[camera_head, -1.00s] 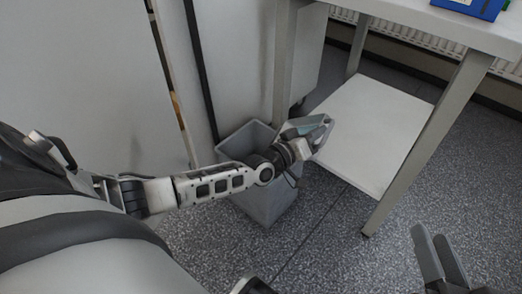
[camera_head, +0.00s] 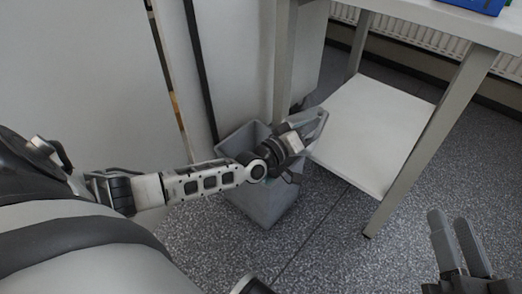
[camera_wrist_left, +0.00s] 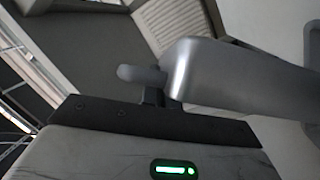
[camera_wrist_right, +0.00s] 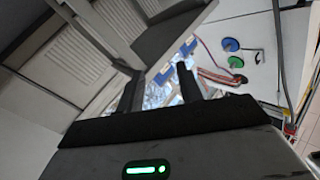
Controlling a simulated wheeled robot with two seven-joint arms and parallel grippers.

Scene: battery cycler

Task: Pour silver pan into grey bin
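The grey bin (camera_head: 265,208) stands on the floor beside the table leg, its open top partly hidden by my left arm. My left gripper (camera_head: 299,138) is above the right side of the bin's opening. It is shut on the silver pan (camera_head: 316,124), which looks steeply tilted. The pan (camera_wrist_left: 235,78) fills the right of the left wrist view, with the closed fingers at its grey handle (camera_wrist_left: 140,75). A small teal patch shows below the gripper; I cannot tell what it is. My right gripper (camera_head: 452,215) is open and empty, low at the right.
A white table (camera_head: 430,18) with a low white shelf (camera_head: 365,130) stands right of the bin. A blue box (camera_head: 475,4) sits on the tabletop. A tall white panel (camera_head: 90,80) is behind my left arm. Speckled floor is clear in front.

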